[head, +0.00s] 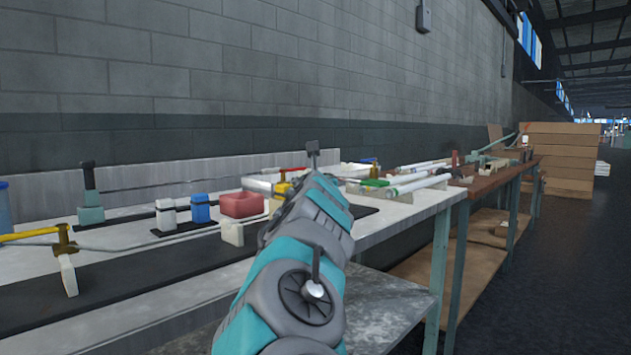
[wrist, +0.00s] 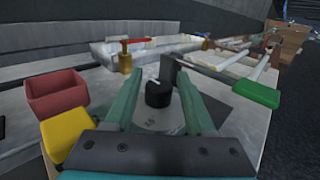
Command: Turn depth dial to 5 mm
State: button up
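The depth dial (wrist: 158,94) is a black round knob with a pale pointer mark on top, set on a light grey disc (wrist: 155,122). A small printed number shows on the disc's near part, too blurred to read surely. My gripper (wrist: 157,80) is open, with one teal finger on each side of the knob and a visible gap on both sides. I cannot tell the fingertips' height against the knob. In the head view my arm hides the dial and most of the gripper.
A red bin (wrist: 58,93) and a yellow block (wrist: 72,136) stand left of the gripper. A dark grey post (wrist: 169,70) rises just behind the knob.

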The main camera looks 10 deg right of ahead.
jog(key=shift+o, duration=0.8)
jog(key=shift+f+y+b, duration=0.25)
jog(key=shift+y+b, duration=0.05)
jog(key=shift+b, duration=0.4)
jog(key=shift+f+n+y+b, duration=0.2)
jog(key=shift+n+y+b, duration=0.25)
jog(key=shift+b, duration=0.75)
jog(key=n+y+b, duration=0.2)
jog(key=y+b, duration=0.1)
jog(key=b, duration=0.2)
jog(key=shift+d, duration=0.1)
jog(key=y+b, duration=0.1)
jog(key=n+y+b, duration=0.2)
jog(key=shift+r+y, duration=0.25)
jog(key=shift+y, duration=0.1)
jog(key=shift+r+n+g+y+b, duration=0.1)
jog(key=shift+n+g+y+b, duration=1.1)
jog(key=shift+n+y, duration=0.85)
jog(key=shift+w+y, duration=0.1)
jog(key=shift+y, duration=0.35)
jog(key=shift+g, duration=0.3)
